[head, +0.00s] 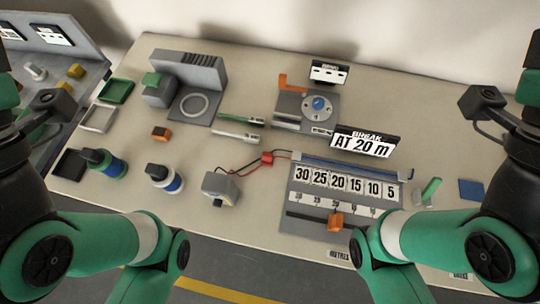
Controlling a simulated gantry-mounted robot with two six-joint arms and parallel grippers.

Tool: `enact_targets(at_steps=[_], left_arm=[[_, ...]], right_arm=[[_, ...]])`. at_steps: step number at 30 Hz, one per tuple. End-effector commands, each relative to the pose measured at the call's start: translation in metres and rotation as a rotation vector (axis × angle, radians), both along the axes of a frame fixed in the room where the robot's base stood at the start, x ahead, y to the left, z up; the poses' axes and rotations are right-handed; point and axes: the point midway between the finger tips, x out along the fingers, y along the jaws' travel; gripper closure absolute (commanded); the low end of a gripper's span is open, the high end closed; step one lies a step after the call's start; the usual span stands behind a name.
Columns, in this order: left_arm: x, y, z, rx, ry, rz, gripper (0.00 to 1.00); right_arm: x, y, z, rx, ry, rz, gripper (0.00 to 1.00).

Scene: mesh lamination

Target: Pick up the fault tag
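I cannot tell for certain which item is the fault tag. Candidates lying flat on the table are a small orange block (160,133) at the left middle and a flat blue square (471,190) at the right edge. A small red piece (267,158) sits on the wires near the middle. The fingers of my left and right grippers do not show in the head view; only my green and black arm links show at the lower left and lower right. No item is seen held.
The beige table (250,60) carries a grey numbered board (310,228), a black "BREAK AT 20 m" sign (364,142), a dial unit (290,107), a grey fixture (195,72), bottles (165,180), and trays (116,91).

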Motion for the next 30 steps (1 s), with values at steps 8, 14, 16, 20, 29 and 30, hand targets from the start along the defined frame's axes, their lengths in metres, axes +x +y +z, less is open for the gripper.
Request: enact_targets(at_steps=[8,14,16,20,29,30], left_arm=[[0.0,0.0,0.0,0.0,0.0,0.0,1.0],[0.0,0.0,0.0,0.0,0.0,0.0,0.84],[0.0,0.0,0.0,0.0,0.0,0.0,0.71],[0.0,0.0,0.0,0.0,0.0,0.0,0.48],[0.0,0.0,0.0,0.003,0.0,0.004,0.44],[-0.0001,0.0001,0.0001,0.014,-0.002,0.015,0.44]], right_arm=[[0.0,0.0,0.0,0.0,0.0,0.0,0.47],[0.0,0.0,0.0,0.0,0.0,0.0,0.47],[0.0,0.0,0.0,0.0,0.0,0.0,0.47],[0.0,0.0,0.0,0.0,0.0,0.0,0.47],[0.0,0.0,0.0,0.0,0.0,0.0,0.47],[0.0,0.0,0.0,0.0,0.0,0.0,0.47]])
